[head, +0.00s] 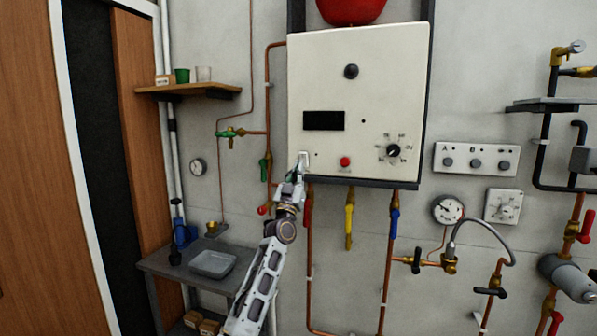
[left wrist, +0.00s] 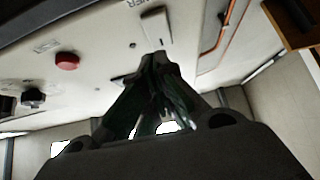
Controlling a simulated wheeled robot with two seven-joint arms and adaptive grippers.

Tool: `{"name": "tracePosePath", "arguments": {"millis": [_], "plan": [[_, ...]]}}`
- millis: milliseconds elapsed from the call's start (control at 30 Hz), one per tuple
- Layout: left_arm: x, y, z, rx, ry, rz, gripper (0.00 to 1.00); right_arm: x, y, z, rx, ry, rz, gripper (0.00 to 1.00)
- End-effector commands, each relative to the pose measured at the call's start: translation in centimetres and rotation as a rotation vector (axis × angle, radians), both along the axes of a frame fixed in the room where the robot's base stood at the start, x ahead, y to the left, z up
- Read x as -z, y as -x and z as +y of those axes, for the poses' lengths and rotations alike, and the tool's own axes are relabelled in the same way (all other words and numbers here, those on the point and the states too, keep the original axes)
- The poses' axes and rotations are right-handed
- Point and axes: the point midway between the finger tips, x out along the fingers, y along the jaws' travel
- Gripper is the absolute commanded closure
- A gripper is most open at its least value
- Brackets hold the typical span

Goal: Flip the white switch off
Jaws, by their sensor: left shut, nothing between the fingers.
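The white switch (head: 304,156) is a small upright plate at the lower left of the cream boiler panel (head: 390,80) in the head view. In the left wrist view the switch (left wrist: 157,25) shows just beyond the fingertips, under partly readable lettering. My left gripper (head: 300,170) is shut and empty, its tips right at the lower part of the switch. In the left wrist view the closed fingertips (left wrist: 159,60) are close to the plate; I cannot tell whether they touch it. The rocker's position is too small to tell. My right gripper is not in view.
The panel also carries a red button (head: 345,161), a black dial (head: 393,151) and a dark display (head: 324,121). Pipes with red, yellow and blue valve handles hang below it. A grey table (head: 160,263) and a wooden shelf (head: 190,91) stand left.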

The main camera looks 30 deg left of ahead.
Motion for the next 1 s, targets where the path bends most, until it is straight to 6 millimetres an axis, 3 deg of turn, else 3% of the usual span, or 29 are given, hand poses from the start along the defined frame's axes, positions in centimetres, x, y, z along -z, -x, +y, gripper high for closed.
{"name": "tracePosePath", "arguments": {"millis": [567, 1000], "plan": [[3.2, 2.1, -0.5, -0.001, 0.0, 0.002, 1.0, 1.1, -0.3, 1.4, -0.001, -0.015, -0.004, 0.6], [6.8, 4.7, -1.1, 0.0, 0.002, 0.001, 1.0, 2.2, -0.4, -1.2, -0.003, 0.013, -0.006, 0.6]]}}
